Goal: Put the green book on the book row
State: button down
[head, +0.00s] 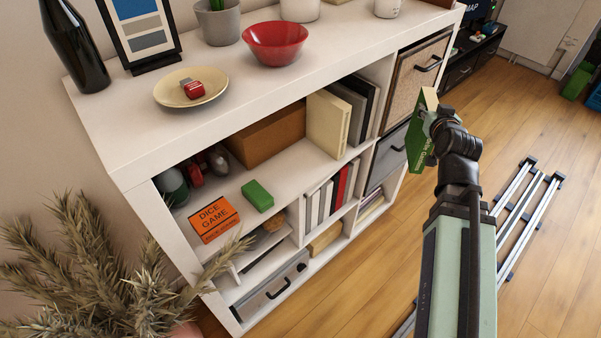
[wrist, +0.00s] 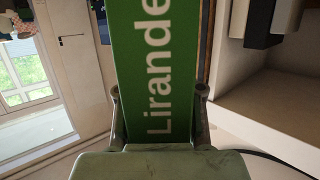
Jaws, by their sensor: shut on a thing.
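The green book (head: 421,134) is held in my gripper (head: 432,122), to the right of the shelf unit and above the floor. In the wrist view the green book (wrist: 152,70) stands between the two fingers of my gripper (wrist: 159,110), its spine with white letters facing the camera. Upright books stand in the shelf: a cream book (head: 328,123) with grey and dark books (head: 354,100) beside it in the upper row, and white, red and dark books (head: 331,190) in the row below. I cannot tell which of these is the book row.
The white shelf unit (head: 118,150) has dividers and drawers, with a dark grey drawer (head: 390,152) near my gripper. A red bowl (head: 275,44), a plate (head: 167,92) and a dark bottle (head: 75,50) stand on top. Rails (head: 530,215) lie on the floor at right.

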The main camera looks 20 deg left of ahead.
jog(key=s+a+n+g+y+b, duration=0.7)
jog(key=s+a+n+y+b, duration=0.3)
jog(key=s+a+b, duration=0.5)
jog(key=w+a+p, duration=0.4)
jog(key=a+p, duration=0.7)
jog(key=p, duration=1.5)
jog(key=shift+w+a+f, duration=0.15)
jog(key=shift+w+a, duration=0.05)
jog(key=shift+w, duration=0.2)
jog(key=w+a+f+p, duration=0.2)
jog(key=w+a+f, duration=0.1)
jog(key=a+f, duration=0.1)
jog(key=shift+a+f+p, duration=0.15)
jog(key=shift+a+p, duration=0.2)
jog(key=shift+a, duration=0.2)
jog(key=shift+f, duration=0.15)
jog(key=c, duration=0.7)
grip_release()
